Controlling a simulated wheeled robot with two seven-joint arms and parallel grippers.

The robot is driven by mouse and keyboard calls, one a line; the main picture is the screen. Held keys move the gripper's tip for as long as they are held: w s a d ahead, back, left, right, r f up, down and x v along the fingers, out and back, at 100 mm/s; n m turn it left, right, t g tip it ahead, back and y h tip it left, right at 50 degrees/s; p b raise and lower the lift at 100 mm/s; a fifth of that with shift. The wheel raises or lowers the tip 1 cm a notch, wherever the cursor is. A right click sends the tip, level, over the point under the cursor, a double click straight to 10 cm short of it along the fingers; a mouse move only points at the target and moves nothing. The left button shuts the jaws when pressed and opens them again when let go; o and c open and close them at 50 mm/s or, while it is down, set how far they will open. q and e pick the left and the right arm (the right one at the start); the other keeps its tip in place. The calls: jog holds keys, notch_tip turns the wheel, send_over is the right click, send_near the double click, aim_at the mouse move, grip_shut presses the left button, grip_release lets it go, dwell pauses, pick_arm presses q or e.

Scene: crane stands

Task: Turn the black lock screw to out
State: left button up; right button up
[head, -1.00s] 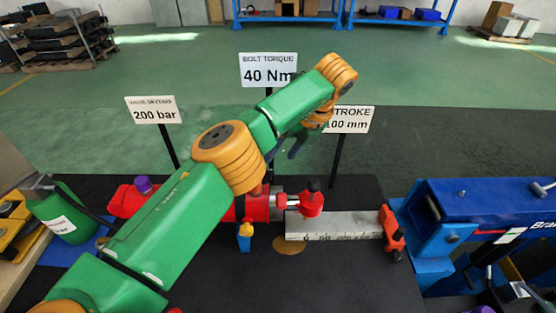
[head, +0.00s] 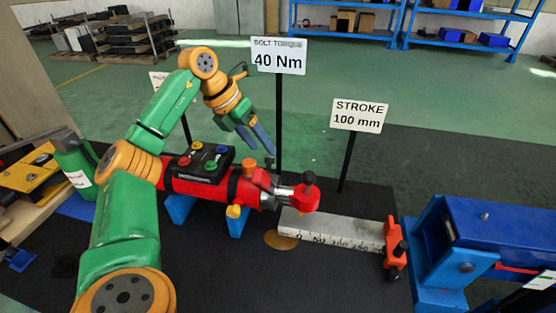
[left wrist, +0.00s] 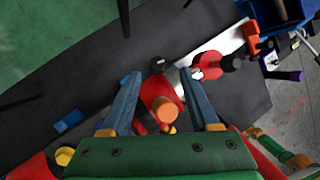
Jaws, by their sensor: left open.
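A red cylinder (head: 215,185) lies on blue supports, with a red rod-end piece (head: 303,197) at its right. A dark knob (head: 309,178) stands up on that piece; it looks like the black lock screw, but a black knob (head: 400,248) also sits on the orange stop (head: 392,262). In the left wrist view, the black knob (left wrist: 229,63) shows right of the red piece (left wrist: 208,66). My left gripper (head: 260,150) is open and empty, above and left of the rod end, touching nothing. In the left wrist view its fingers (left wrist: 160,74) straddle part of the cylinder.
A scale bar (head: 335,230) runs right from the rod end to the orange stop. A blue machine (head: 505,235) stands at right. The dark mat in front is clear.

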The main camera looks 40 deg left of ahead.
aim_at(268, 157)
pick_arm(q)
jog(key=x, duration=0.4)
jog(key=shift+s+a+f, duration=0.1)
jog(key=shift+a+f, duration=0.15)
jog(key=shift+d+f, duration=0.1)
pick_arm(e)
jog(key=shift+s+a+f, duration=0.1)
jog(key=shift+a+f, duration=0.1)
jog(key=shift+a, duration=0.3)
pick_arm(q)
grip_shut()
pick_arm(e)
jog(key=shift+d, duration=0.2)
jog(key=shift+r, duration=0.15)
